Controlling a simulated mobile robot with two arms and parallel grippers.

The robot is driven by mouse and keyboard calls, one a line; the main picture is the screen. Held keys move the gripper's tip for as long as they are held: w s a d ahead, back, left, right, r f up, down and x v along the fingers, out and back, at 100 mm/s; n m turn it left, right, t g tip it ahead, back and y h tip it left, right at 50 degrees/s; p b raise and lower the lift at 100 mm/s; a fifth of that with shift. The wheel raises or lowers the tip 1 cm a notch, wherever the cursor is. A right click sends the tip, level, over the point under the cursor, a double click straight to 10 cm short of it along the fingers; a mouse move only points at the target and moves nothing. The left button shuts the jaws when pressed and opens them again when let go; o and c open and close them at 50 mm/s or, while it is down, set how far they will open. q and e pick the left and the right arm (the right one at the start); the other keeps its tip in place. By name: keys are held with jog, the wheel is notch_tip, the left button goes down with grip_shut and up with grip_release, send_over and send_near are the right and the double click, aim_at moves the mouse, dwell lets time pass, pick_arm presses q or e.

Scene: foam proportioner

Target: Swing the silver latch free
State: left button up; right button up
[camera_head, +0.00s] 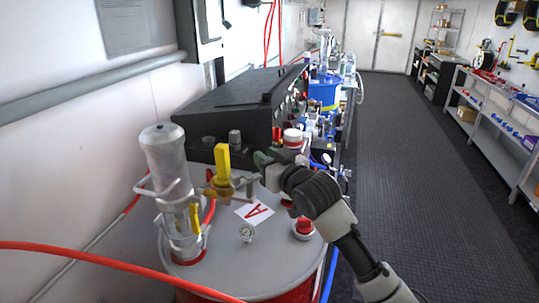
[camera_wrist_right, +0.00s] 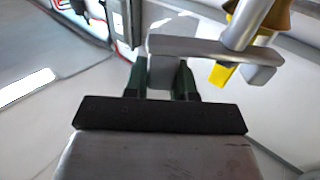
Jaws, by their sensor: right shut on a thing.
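The silver latch shows in the wrist view (camera_wrist_right: 215,50) as a flat metal bar with a post. In the head view the latch (camera_head: 247,181) is a small grey piece beside a yellow valve handle (camera_head: 222,160), above the grey drum lid. My right gripper (camera_head: 266,166) reaches in from the right. In the wrist view its dark green fingers (camera_wrist_right: 161,82) stand on both sides of the latch's end, shut on it. The gripper hides part of the latch in the head view. My left gripper is not in view.
A red hose (camera_head: 110,262) crosses in front. A black console (camera_head: 240,105) stands behind. The floor at right is clear.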

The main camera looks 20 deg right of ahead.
jog(key=shift+w+n+g+y, duration=0.2)
jog(key=shift+n+y, duration=0.15)
jog(key=shift+y, duration=0.2)
jog(key=shift+w+n+g+y, duration=0.2)
jog(key=shift+n+y, duration=0.15)
jog(key=shift+y, duration=0.2)
jog(key=shift+w+a+n+g+y+b, duration=0.15)
jog(key=shift+n+g+y+b, duration=0.2)
jog(key=shift+n+y, duration=0.15)
jog(key=shift+w+a+n+g+y+b, duration=0.1)
jog(key=shift+n+g+y+b, duration=0.15)
jog(key=shift+n+y+b, duration=0.25)
jog(key=shift+y, duration=0.3)
jog(key=o, duration=0.9)
jog(key=shift+f, duration=0.1)
jog(key=b+v, duration=0.4)
jog(key=v, duration=0.6)
jog(key=shift+s+d, duration=0.2)
jog(key=shift+s, duration=0.05)
